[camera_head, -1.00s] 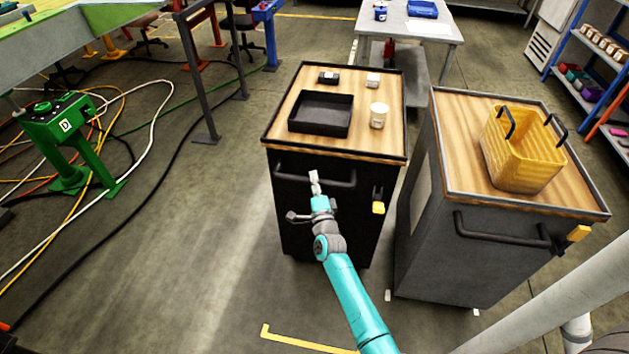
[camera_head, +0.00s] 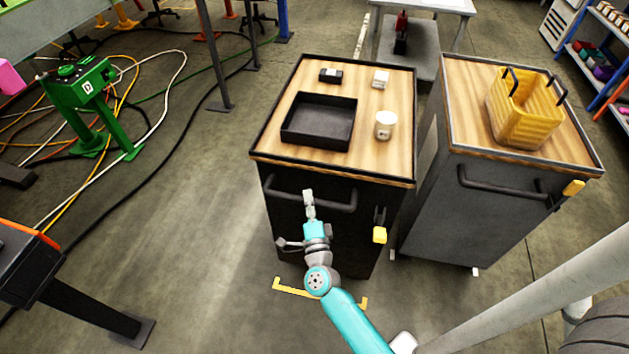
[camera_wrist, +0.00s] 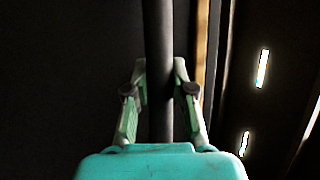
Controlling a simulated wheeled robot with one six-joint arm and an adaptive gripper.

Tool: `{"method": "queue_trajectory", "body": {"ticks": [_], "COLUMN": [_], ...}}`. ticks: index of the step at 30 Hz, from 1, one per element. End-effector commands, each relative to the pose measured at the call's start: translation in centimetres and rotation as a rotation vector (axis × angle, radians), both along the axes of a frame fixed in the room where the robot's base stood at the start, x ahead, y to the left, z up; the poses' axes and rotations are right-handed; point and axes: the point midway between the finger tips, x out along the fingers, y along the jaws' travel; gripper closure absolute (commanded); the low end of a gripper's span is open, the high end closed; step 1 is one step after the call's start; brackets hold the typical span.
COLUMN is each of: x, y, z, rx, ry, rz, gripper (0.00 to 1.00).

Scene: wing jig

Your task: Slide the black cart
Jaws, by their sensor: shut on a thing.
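The black cart (camera_head: 318,220) stands left of the grey cart, with a wooden top and a dark front handle (camera_head: 335,207). My gripper (camera_head: 308,196) is at the middle of that handle. In the wrist view, my gripper (camera_wrist: 160,95) has its two fingers closed around the dark handle bar (camera_wrist: 158,60), which runs upright through the picture between them. On the cart top are a black tray (camera_head: 320,140), a white cup (camera_head: 385,125), a small black item (camera_head: 331,75) and a small white item (camera_head: 381,79). The cart's wheels are hidden.
The grey cart (camera_head: 480,215) with a yellow basket (camera_head: 522,115) is close on the right, a narrow gap between. Yellow floor marks (camera_head: 290,288) lie near the black cart's front base. Cables and a green stand (camera_head: 80,95) are at the left. Floor (camera_head: 190,220) left of the cart is bare.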

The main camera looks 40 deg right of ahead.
Motion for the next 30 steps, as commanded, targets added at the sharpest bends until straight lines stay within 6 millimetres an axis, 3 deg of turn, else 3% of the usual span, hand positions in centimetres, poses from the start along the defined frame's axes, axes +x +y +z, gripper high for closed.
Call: {"method": "queue_trajectory", "body": {"ticks": [3, 12, 30], "x": [-1.8, -4.5, -5.4], "y": [2.5, 5.9, 7.0], "z": [-0.3, -0.2, -0.2], "rx": [0.001, 0.001, -0.001], "ry": [0.006, 0.004, 0.004], "rz": [0.007, 0.005, 0.005], "gripper": [1.00, 1.00, 1.00]}}
